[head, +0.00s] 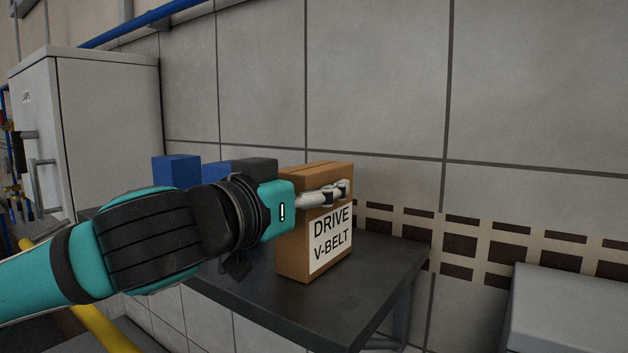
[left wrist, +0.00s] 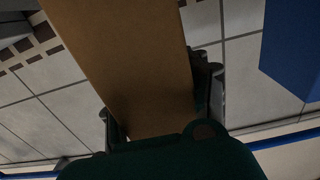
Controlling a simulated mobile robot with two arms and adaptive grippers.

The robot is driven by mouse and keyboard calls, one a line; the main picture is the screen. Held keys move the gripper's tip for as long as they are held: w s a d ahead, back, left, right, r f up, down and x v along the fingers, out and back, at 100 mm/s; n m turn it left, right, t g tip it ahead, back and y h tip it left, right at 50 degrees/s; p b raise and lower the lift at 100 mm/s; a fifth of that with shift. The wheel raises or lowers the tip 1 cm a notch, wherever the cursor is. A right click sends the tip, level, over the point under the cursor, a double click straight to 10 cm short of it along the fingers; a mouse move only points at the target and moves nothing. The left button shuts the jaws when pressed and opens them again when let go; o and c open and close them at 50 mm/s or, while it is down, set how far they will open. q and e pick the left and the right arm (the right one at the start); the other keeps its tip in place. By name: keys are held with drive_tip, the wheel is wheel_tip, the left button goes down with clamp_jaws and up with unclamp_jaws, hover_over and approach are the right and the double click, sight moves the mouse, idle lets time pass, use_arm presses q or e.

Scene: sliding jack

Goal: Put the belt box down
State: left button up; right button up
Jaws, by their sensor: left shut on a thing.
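The belt box (head: 316,262) is an upright cardboard box with a white label reading "DRIVE V-BELT". It stands on, or very close above, the dark shelf table (head: 375,270); I cannot tell if its base bears on it. My left gripper (head: 338,192) reaches in from the left and is shut on the upper part of the box. In the left wrist view the box (left wrist: 125,60) fills the middle between the two fingers (left wrist: 158,105). My right gripper is not in view.
Blue boxes (head: 176,170) and a dark box (head: 255,171) are behind my left arm. A grey cabinet (head: 100,120) stands at the left. A tiled wall backs the table. The table top right of the box is clear. A grey surface (head: 570,310) is at the lower right.

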use_arm(q)
drive_tip(key=shift+s+r, duration=0.15)
drive_tip(key=shift+s, duration=0.2)
drive_tip(key=o, duration=1.4)
drive_tip(key=shift+f, duration=0.2)
drive_tip(key=shift+r, duration=0.25)
drive_tip(key=shift+s+a+f+b, duration=0.15)
drive_tip(key=shift+s+a+b, duration=0.05)
drive_tip(key=shift+b, duration=0.15)
drive_tip(key=b+v, duration=0.4)
drive_tip(key=v, duration=0.7)
drive_tip(key=shift+s+a+b, duration=0.1)
drive_tip(key=shift+s+b, duration=0.05)
drive_tip(key=shift+b, duration=0.15)
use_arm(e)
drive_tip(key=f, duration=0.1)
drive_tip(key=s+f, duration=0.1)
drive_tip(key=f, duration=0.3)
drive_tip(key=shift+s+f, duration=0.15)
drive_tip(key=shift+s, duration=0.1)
